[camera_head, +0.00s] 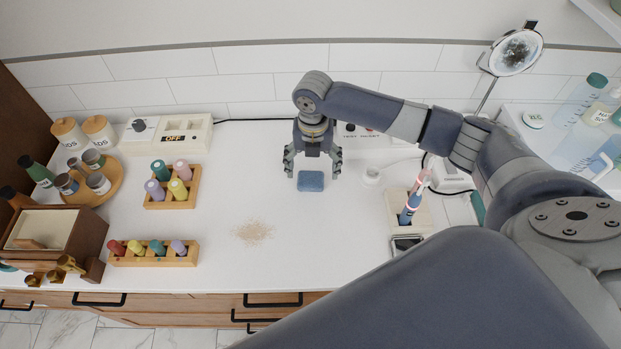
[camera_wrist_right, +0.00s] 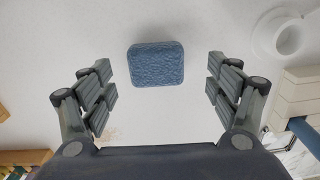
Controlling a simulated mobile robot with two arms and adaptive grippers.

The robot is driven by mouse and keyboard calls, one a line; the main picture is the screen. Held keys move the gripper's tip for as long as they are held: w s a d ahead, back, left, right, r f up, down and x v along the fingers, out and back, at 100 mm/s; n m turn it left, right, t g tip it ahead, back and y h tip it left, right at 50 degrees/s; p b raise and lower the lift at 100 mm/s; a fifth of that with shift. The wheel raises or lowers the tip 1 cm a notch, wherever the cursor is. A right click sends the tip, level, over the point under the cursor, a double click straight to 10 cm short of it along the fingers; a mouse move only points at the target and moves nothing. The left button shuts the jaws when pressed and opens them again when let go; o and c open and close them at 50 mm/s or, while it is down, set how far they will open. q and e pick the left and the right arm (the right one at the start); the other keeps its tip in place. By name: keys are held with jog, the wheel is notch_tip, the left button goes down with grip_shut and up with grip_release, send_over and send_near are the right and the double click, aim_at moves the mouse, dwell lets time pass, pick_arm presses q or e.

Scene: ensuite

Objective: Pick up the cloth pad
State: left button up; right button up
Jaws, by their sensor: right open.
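The cloth pad (camera_head: 311,181) is a small blue rounded block lying on the white counter, near its middle. My right gripper (camera_head: 312,168) is open above the counter, just behind the pad in the head view. In the right wrist view the pad (camera_wrist_right: 156,64) lies between and slightly beyond the two open fingers (camera_wrist_right: 161,92), with bare counter around it. Nothing is in the fingers. My left gripper is not in view.
A patch of tan crumbs (camera_head: 252,232) lies left of the pad. Wooden racks of coloured bottles (camera_head: 172,201) stand further left. A small white ring-shaped item (camera_head: 371,175) and a toothbrush stand (camera_head: 408,222) are to the right. The counter around the pad is clear.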

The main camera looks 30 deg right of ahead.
aim_at(311, 175)
jog(key=f, duration=0.2)
jog(key=f+p, duration=0.1)
jog(key=shift+w+a+f, duration=0.1)
jog(key=shift+w, duration=0.2)
jog(key=shift+f, duration=0.55)
jog(key=shift+c, duration=1.4)
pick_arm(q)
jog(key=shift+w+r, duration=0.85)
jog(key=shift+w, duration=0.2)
pick_arm(e)
jog(key=c, duration=0.7)
